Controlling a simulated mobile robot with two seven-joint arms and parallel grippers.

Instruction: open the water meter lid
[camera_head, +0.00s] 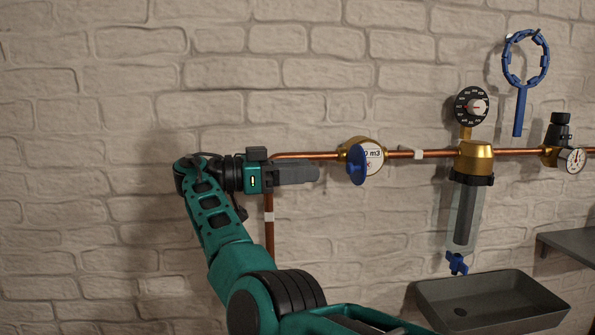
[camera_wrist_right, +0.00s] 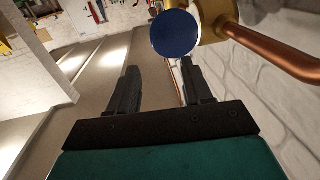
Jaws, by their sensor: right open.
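The water meter (camera_head: 376,158) is a brass body on the copper pipe, with a white dial face. Its round blue lid (camera_head: 357,168) stands out from the face at an angle, and part of the dial with "m3" shows beside it. In the right wrist view the lid (camera_wrist_right: 175,33) appears as a blue disc just beyond the right-hand finger. My right gripper (camera_head: 318,173) is to the left of the lid, pointing right, at about its height. Its fingers (camera_wrist_right: 157,70) are apart with nothing between them. My left gripper is not in view.
The copper pipe (camera_head: 405,154) runs along the white brick wall. To the right are a filter housing (camera_head: 465,215), a black dial (camera_head: 471,106), a hanging blue ring wrench (camera_head: 519,115), a pressure gauge (camera_head: 572,160) and a grey basin (camera_head: 490,301). The wall left of my arm is bare.

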